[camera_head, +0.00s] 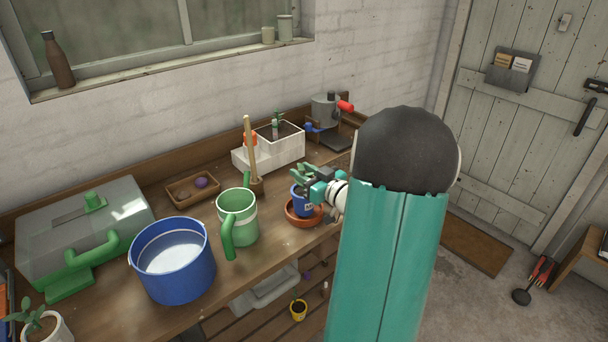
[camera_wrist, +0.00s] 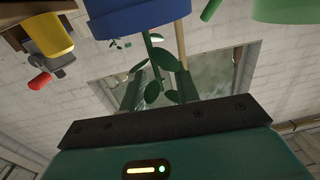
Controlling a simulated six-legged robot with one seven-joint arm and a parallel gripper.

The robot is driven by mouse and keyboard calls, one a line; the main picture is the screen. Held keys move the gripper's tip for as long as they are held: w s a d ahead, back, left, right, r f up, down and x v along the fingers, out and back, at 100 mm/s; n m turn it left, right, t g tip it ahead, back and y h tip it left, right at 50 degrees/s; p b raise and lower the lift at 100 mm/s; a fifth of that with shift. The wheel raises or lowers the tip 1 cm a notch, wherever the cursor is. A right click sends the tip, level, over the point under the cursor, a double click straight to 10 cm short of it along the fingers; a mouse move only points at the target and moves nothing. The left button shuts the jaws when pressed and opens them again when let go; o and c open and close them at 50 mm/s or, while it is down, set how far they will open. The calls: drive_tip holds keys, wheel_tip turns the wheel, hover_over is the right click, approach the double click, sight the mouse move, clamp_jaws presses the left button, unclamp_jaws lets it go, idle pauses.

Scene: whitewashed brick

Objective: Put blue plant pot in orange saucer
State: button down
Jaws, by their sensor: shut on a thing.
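The blue plant pot (camera_head: 298,203), with a green plant and a pale label, is upright at the right part of the bench. The orange saucer (camera_head: 290,218) lies directly under it, its rim showing around the pot's base. I cannot tell whether the pot's bottom touches the saucer.
A green watering can (camera_head: 238,218) and a large blue bucket (camera_head: 174,272) stand left of the saucer. A white planter box (camera_head: 270,152) and a wooden tray (camera_head: 186,192) sit behind. A grey toolbox (camera_head: 80,226) is at far left. The bench's front edge is close to the saucer.

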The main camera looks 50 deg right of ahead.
drive_tip(key=shift+f, duration=0.5)
drive_tip(key=c, duration=1)
unclamp_jaws()
drive_tip(key=shift+c, duration=0.2)
